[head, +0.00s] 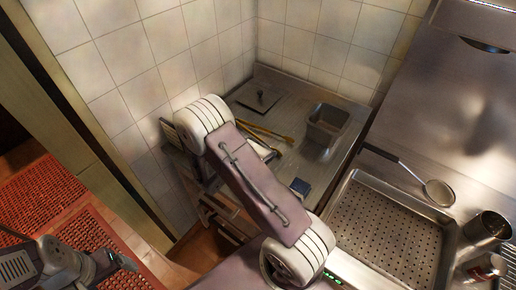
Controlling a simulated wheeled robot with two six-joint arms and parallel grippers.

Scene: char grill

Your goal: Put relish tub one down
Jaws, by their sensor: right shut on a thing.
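My right arm (260,185) fills the middle of the head view, its elbow raised over the counter's left end. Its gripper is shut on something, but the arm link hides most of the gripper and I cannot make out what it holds. A rectangular steel tub (327,122) stands upright on the steel counter (290,90), apart from the arm. I cannot tell whether it is relish tub one. My left gripper (112,262) is low at the left, over the red mat; its jaws are too unclear to read.
On the counter are a square lid with a knob (259,96), yellow-handled tools (265,132) and a small dark-blue item (300,187). At right are a perforated tray (385,230), a skimmer (438,192), a steel cup (488,228) and a red-labelled container (485,267). Tiled walls close the back.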

